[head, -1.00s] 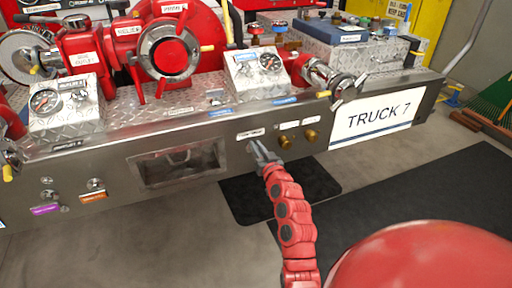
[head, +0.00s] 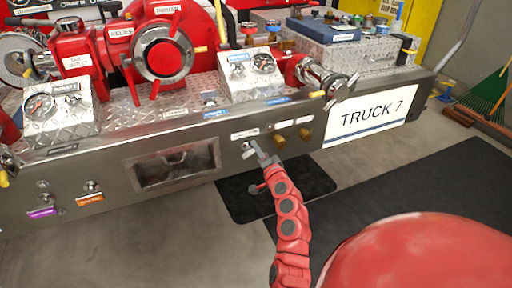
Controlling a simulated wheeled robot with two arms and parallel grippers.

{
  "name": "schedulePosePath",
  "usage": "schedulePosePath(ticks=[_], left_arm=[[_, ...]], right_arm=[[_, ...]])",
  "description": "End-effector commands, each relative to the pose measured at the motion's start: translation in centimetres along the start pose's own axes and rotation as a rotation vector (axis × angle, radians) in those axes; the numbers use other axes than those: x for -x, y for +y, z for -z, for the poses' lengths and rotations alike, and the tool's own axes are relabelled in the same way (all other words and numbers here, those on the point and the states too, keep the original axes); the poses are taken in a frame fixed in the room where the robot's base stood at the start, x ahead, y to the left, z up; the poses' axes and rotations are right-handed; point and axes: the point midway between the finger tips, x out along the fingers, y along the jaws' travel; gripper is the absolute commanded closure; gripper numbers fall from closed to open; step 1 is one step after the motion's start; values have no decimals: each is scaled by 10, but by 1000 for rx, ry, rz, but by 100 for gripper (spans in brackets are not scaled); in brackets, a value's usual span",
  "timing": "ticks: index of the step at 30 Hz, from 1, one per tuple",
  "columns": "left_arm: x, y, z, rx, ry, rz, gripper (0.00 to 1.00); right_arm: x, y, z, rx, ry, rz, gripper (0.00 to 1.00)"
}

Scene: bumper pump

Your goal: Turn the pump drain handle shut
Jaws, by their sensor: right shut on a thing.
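The pump drain handle (head: 246,146) is a small metal part on the steel front panel, just below a white label (head: 244,134). It is mostly hidden by my right gripper (head: 258,152). That grey gripper is at the panel, shut on the handle, with my red arm reaching up from below. The handle's exact angle cannot be made out. A small red piece shows left of my wrist; I cannot tell whether it is part of the handle. My left gripper is not in view.
Two brass knobs (head: 304,134) sit close right of the handle. A recessed opening (head: 174,165) is to the left. The red pump (head: 162,56) and gauge boxes (head: 250,74) stand above the panel. Dark mats (head: 420,200) lie on the floor.

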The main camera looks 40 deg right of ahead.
Motion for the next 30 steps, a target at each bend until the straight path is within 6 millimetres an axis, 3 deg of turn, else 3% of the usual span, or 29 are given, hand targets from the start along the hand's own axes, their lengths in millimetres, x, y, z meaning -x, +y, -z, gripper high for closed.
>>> schedulePosePath(ticks=[15,30], left_arm=[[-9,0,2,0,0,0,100],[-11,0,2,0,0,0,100]], right_arm=[[0,10,0,-373,4,0,100],[0,13,-2,-466,3,1,100]])
